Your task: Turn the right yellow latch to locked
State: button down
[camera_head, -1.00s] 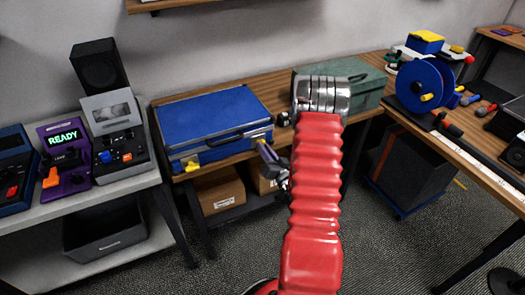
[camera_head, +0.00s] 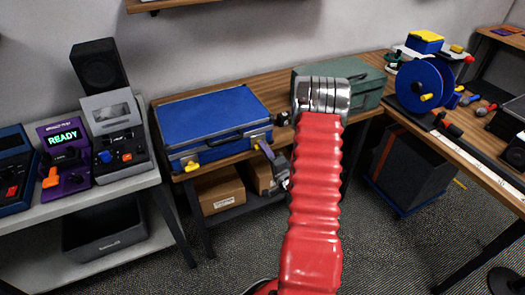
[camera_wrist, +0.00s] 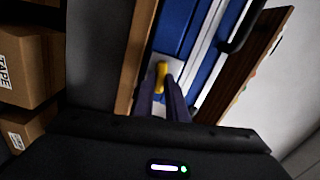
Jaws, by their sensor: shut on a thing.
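A blue case (camera_head: 215,115) with a silver rim lies closed on the wooden bench. The right yellow latch (camera_wrist: 161,77) shows on the case's front between the purple fingertips of my gripper (camera_wrist: 162,90). My gripper is shut on this latch. In the head view, my gripper (camera_head: 263,147) is at the case's front right corner, and only a small yellow bit of the latch (camera_head: 257,146) shows beside it. The left yellow latch (camera_head: 192,166) is on the front near the left corner. The exact angle of the right latch is hard to tell.
The case's dark handle (camera_wrist: 243,28) is close to my gripper. Cardboard boxes (camera_head: 218,190) sit on the shelf below the bench. A green box (camera_head: 366,84) stands to the right. Consoles, one reading READY (camera_head: 64,138), stand on the left table.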

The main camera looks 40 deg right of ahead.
jog(key=shift+f+m, duration=0.15)
jog(key=shift+m, duration=0.85)
jog(key=c, duration=1.8)
grip_release()
jog(key=shift+o, duration=0.2)
jog(key=v, duration=1.3)
jog(key=shift+s+a, duration=0.15)
jog(key=shift+s, duration=0.2)
